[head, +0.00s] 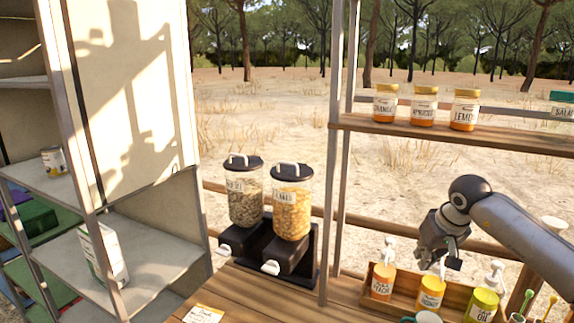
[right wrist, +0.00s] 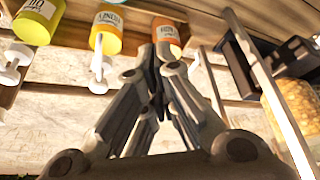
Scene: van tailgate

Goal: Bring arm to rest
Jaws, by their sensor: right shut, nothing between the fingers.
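My right gripper (head: 440,262) is in the head view at the right, its arm coming in from the right edge. It hangs fingers down over a wooden rack of pump bottles. In the right wrist view its fingers (right wrist: 155,75) are closed together with nothing between them. The orange bottle (head: 382,281), the honey bottle (head: 431,293) and the yellow oil bottle (head: 482,304) stand below and around it. Whether the gripper touches any bottle cannot be told. My left gripper is not in view.
Two dispensers, one with seeds (head: 245,207) and one with flakes (head: 291,212), stand left of the rack. Several jars (head: 423,108) line the upper wooden shelf (head: 480,136). Metal posts (head: 335,190) rise between. A grey shelf unit (head: 155,262) is at the left.

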